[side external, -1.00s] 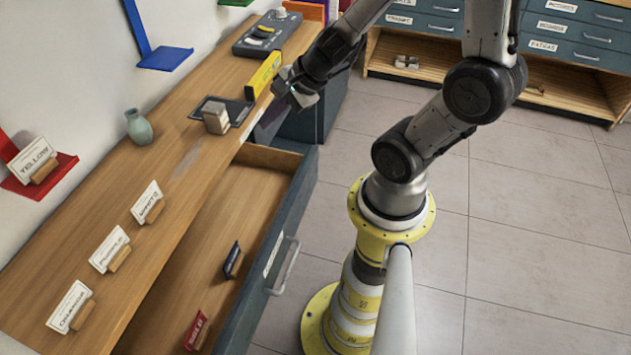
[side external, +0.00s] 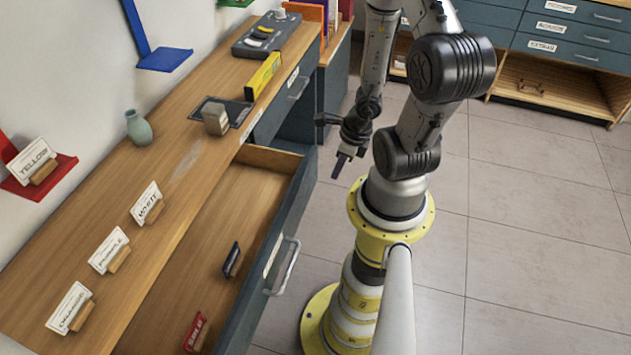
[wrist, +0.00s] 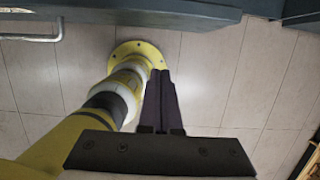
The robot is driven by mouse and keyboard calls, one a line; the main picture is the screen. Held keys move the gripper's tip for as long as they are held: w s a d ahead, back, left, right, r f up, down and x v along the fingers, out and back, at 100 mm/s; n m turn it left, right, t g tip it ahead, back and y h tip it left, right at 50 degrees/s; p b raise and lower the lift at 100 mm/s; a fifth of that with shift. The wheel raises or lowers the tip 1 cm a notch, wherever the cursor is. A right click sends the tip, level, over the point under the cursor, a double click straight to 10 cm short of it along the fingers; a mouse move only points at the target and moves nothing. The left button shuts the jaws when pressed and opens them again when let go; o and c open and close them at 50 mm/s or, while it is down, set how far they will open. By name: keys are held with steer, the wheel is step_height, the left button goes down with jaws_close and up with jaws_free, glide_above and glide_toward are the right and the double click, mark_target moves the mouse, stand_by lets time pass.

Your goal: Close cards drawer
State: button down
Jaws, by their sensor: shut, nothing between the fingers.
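A long drawer (side external: 285,210) under the wooden worktop is pulled open. Its grey-blue front carries a pale label, too small to read, and a metal bar handle (side external: 287,268). A dark block (side external: 232,260) and a red block (side external: 195,332) are inside it. In the wrist view, the drawer front (wrist: 170,15) crosses the top, with the handle (wrist: 35,32) at top left. My gripper (side external: 341,166) points down over the floor, to the right of the drawer front and apart from it. Its dark fingers (wrist: 160,75) are together and empty in the wrist view.
Another drawer (side external: 275,112) farther along is shut. Cabinets (side external: 560,40) stand at the back. The tiled floor (side external: 530,190) on the right is clear.

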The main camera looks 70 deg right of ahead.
steer(key=w+f, duration=0.5)
steer(key=f, duration=0.2)
steer(key=shift+w, duration=0.4)
stand_by(0.3)
steer(key=w, duration=2)
steer(key=shift+w, duration=0.4)
steer(key=shift+w+r, duration=0.1)
steer(key=shift+w, duration=0.1)
